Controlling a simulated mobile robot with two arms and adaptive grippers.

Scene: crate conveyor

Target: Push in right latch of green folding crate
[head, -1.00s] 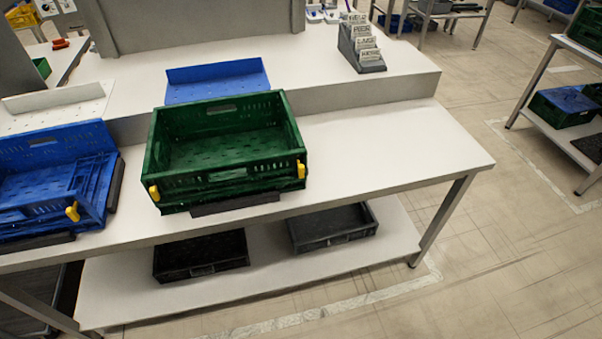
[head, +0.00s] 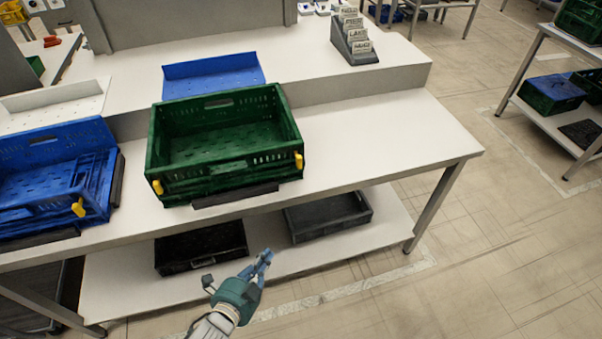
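The green folding crate (head: 223,107) stands upright and open on the white table. Its right latch (head: 298,161) is a yellow tab on the right front corner, with nothing touching it. A matching yellow left latch (head: 157,187) sits at the left front corner. I see nothing held.
A blue crate (head: 40,139) with a yellow latch stands to the left. A blue panel (head: 211,76) lies behind the green crate. Dark trays (head: 328,217) rest on the lower shelf. The tabletop right of the green crate (head: 385,145) is clear.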

